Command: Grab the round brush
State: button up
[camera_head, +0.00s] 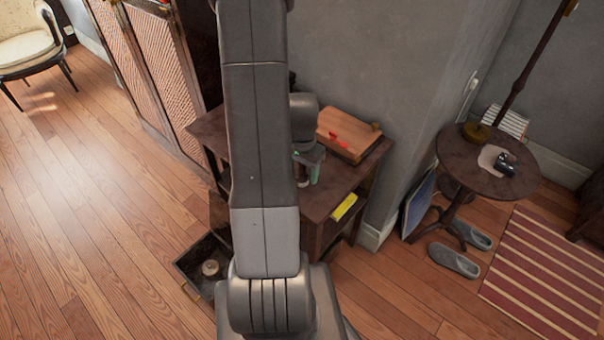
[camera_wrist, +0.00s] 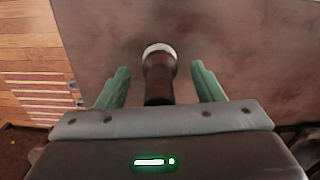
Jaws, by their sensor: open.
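A dark brown, round-bodied object with a pale whitish end, apparently the round brush (camera_wrist: 158,82), is on the brown tabletop (camera_wrist: 235,45) in the wrist view. My gripper (camera_wrist: 160,72) is open, with one green finger on each side of it and a visible gap to each. Its lower part is hidden by the gripper body. In the head view my gripper (camera_head: 309,166) is low over the small dark wooden table (camera_head: 338,182), and the brush cannot be made out clearly there.
A wooden board (camera_head: 345,138) with red pieces lies at the table's back. A yellow item (camera_head: 345,206) is at its front right. An open drawer (camera_head: 190,262) holding a round beige thing is at lower left. A round side table (camera_head: 475,172) stands right.

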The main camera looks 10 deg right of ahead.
jog(key=shift+f, duration=0.55)
jog(key=c, duration=1.1)
jog(key=shift+r, duration=0.1)
